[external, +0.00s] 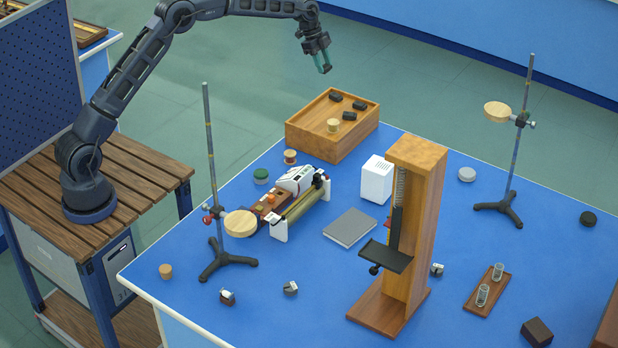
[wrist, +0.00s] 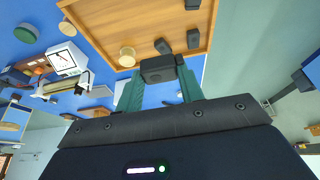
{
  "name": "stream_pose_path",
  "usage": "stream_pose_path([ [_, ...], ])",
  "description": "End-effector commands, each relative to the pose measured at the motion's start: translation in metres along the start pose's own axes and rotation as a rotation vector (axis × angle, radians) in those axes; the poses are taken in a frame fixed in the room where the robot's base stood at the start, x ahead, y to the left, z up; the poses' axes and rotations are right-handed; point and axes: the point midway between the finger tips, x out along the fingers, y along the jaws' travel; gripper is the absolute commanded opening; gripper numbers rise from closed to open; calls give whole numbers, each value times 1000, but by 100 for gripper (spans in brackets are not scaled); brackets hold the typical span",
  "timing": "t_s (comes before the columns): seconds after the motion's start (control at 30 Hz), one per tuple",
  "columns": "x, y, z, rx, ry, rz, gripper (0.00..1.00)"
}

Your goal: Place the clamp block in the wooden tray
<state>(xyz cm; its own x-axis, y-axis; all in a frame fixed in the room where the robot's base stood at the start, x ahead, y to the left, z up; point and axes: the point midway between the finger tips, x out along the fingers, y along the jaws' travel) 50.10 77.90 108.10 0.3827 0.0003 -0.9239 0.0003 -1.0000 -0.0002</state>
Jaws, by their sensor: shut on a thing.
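The block is hard to make out in the external view. The tray shows upside down at the top of the wrist view (wrist: 140,20). Several similar black blocks lie in it, one of them at its near right side (external: 349,116), along with a pale wooden cork (external: 333,125).
The tray stands at the back of the blue bench (external: 190,270). Two ring stands, left (external: 209,150) and right (external: 516,160), and a tall wooden spring column (external: 417,200) rise from the bench. A white box (external: 377,180) and an instrument (external: 299,180) stand in front of the tray.

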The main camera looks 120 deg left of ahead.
Motion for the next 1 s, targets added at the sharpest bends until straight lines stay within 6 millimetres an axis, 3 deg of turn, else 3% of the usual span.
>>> stream_pose_path([
  [0.43, 88, 1, 36, -1, -1, 3, 13],
  [0.77, 111, 0, 46, 0, 0, 0, 13],
  [1.0, 139, 0, 57, 0, -1, 2, 13],
])
